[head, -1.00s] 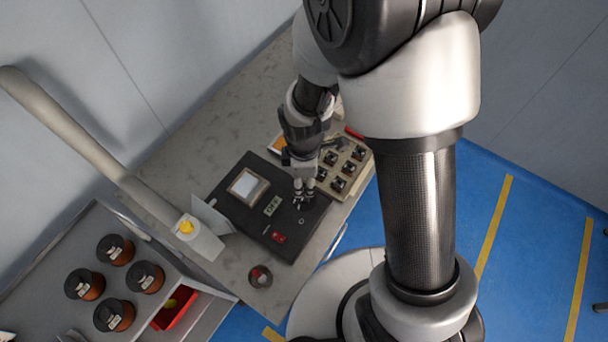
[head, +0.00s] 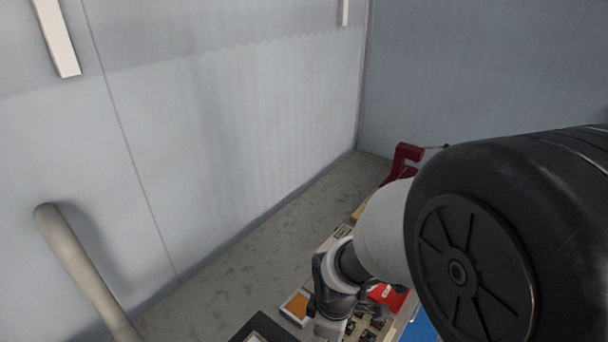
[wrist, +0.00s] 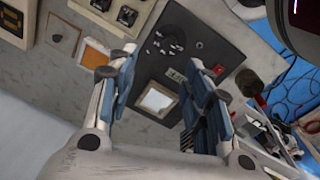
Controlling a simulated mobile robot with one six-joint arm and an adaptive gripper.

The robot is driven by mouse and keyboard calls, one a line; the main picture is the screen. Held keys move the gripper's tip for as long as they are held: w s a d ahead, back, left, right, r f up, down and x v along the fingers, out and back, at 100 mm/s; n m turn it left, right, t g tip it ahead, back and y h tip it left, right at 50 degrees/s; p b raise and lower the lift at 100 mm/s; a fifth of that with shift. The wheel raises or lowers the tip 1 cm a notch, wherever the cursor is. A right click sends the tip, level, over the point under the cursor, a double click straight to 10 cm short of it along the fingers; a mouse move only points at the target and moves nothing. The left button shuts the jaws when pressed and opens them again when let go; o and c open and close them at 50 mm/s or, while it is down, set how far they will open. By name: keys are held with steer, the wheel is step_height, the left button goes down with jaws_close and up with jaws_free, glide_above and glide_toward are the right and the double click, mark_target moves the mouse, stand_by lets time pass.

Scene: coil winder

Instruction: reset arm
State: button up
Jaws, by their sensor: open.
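My gripper (wrist: 160,75) is open in the wrist view, with its two fingers apart and nothing between them. Beyond the fingers lies the black coil winder panel (wrist: 190,35), with a pale square screen (wrist: 156,101) and a red switch (wrist: 218,70). In the head view my arm crosses the lower right, and the gripper's fingertips are below the frame. Only a corner of the black panel (head: 262,328) shows there.
An orange-faced square tray (head: 297,306) lies on the grey worktop (head: 240,275). A red object (head: 388,296) lies beside my arm, and a dark red device (head: 403,160) stands farther back. A pale pipe (head: 80,265) is at left. Cables (wrist: 295,100) show at right in the wrist view.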

steer(key=s+d+r+m+t+b, duration=0.1)
steer(key=s+d+r+m+b, duration=0.1)
steer(key=s+d+r+m, duration=0.2)
steer(key=s+d+r+m+t+b, duration=0.2)
steer(key=s+d+r+m, duration=0.3)
steer(key=s+r+m, duration=0.4)
steer(key=shift+r+m+b, duration=0.4)
steer(key=shift+m+b, duration=0.1)
steer(key=shift+m, duration=0.1)
